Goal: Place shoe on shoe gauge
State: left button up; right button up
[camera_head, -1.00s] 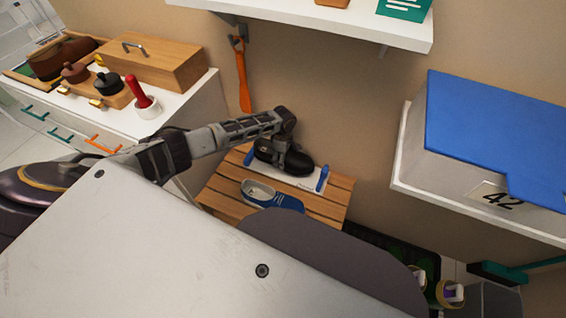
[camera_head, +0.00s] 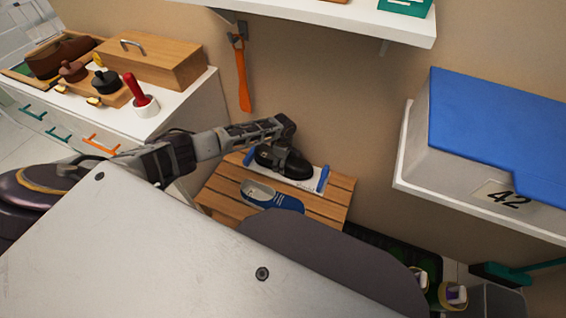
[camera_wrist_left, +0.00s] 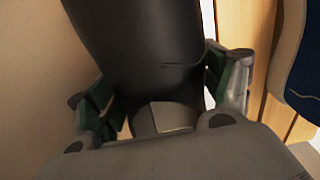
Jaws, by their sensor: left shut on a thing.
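My left gripper (camera_head: 272,160) is shut on a black shoe (camera_head: 294,166), and the left wrist view shows its dark surface (camera_wrist_left: 150,45) between both fingers (camera_wrist_left: 168,88). The shoe lies over the shoe gauge (camera_head: 303,183), a white board with a blue block at each end, its toe pointing right. I cannot tell whether the sole touches the board. A blue shoe with a pale inside (camera_head: 277,199) lies in front of the gauge on the slatted wooden bench (camera_head: 338,193). Its edge also shows in the left wrist view (camera_wrist_left: 300,65). My right gripper is not in view.
A white drawer cabinet (camera_head: 186,105) with a wooden box (camera_head: 165,62) stands at left. An orange shoehorn (camera_head: 242,80) hangs on the wall. A blue-lidded box marked 42 (camera_head: 490,130) sits on a shelf at right. A white shelf (camera_head: 330,12) is above.

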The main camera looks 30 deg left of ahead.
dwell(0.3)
pick_arm(q)
jog(key=o, duration=1.3)
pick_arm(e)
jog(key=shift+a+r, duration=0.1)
pick_arm(q)
jog(key=shift+r, duration=0.2)
jog(key=shift+r+p, duration=0.35)
jog(key=shift+r, duration=0.75)
notch_tip(320, 180, up, 2)
jog(key=shift+r+p, duration=0.2)
jog(key=shift+p, duration=0.25)
notch_tip(320, 180, up, 7)
jog(key=p, duration=0.1)
jog(key=shift+p, duration=0.3)
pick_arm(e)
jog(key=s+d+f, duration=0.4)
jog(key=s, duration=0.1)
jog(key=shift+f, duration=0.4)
